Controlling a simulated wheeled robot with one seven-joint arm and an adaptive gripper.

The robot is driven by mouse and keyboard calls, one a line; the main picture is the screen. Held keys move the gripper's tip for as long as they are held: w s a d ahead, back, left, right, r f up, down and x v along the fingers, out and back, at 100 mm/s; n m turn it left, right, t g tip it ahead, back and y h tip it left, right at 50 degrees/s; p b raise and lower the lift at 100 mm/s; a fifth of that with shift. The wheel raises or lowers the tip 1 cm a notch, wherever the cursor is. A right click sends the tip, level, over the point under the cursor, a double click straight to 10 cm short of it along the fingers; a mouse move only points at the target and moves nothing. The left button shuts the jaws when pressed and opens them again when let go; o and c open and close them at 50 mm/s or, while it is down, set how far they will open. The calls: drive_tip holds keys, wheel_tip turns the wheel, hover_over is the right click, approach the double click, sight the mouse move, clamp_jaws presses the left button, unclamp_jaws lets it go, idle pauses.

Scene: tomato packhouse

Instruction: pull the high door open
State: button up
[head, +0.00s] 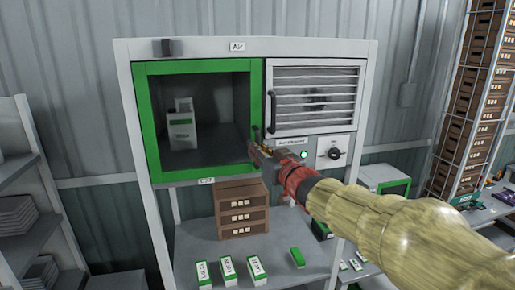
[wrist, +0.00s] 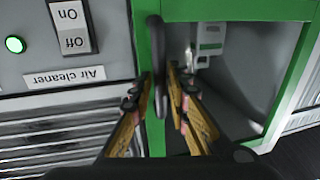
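The high door (head: 143,122) has a green frame around a dark, see-through pane and sits at the upper left of a grey cabinet. It looks closed, and its green frame also shows in the wrist view (wrist: 240,11). Its dark upright bar handle (wrist: 155,35) is on the edge near the louvred panel. My gripper (wrist: 159,80) reaches this handle, with one finger on each side of the bar. In the head view my gripper (head: 258,143) covers the lower part of the handle.
Brown crates (head: 241,215) and small cartons (head: 257,270) stand on the shelf below. A white box (head: 181,132) shows behind the pane.

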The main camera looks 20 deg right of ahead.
drive_tip(key=shift+w+a, duration=0.1)
drive_tip(key=shift+w, duration=0.35)
drive_tip(key=shift+c, duration=0.3)
drive_tip(key=c, duration=0.4)
clamp_jaws()
